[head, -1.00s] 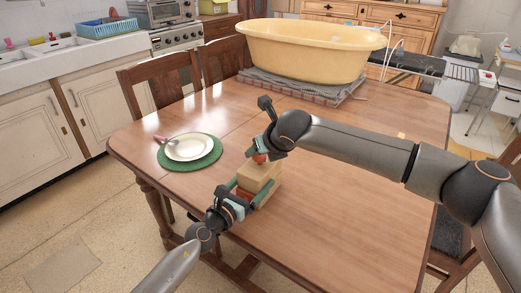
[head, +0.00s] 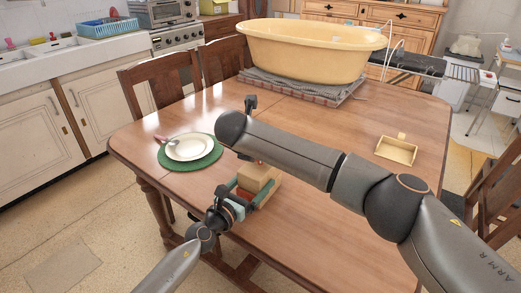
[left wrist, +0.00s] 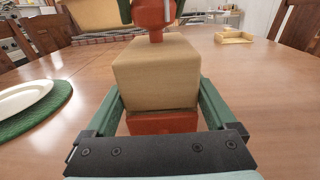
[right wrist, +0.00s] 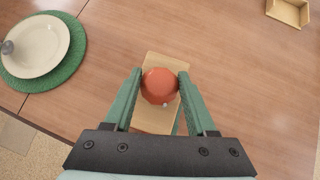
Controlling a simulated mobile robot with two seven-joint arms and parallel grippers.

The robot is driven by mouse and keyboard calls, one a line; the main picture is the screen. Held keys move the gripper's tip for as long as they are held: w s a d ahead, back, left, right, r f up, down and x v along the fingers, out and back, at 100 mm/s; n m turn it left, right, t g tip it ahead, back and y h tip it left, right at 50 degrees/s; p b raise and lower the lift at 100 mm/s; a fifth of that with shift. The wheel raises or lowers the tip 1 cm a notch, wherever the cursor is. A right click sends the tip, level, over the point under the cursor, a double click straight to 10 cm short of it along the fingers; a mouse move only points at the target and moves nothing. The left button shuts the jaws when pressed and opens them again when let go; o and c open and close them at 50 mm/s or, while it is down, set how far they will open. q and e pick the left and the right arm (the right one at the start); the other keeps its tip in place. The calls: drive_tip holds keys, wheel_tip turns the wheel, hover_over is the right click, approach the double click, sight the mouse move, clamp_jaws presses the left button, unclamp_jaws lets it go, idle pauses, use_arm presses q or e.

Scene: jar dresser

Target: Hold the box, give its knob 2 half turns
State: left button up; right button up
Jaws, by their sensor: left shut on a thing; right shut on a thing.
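The box (head: 260,175) is a pale wooden block with an orange-red lower part, upright at the table's near side. It also shows in the left wrist view (left wrist: 157,75). My left gripper (head: 250,192) is shut on the box, one green finger along each side. The knob (right wrist: 160,86) is round and orange-red, on top of the box; its stem shows in the left wrist view (left wrist: 155,35). My right gripper (right wrist: 160,78) is shut on the knob from above, a finger on each side. In the head view my right arm mostly hides the knob and this gripper.
A white plate (head: 190,147) on a green mat (head: 172,163) lies left of the box. A small wooden tray (head: 397,150) lies to the right. A yellow tub (head: 305,50) stands at the far end. The table between is clear.

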drive_tip(key=shift+w+d+m+g+h, duration=0.15)
drive_tip(key=shift+m+g+h, duration=0.15)
drive_tip(key=shift+m+h, duration=0.55)
drive_tip(key=shift+m, duration=0.25)
drive_tip(key=o, duration=1.4)
drive_tip(key=v, duration=1.2)
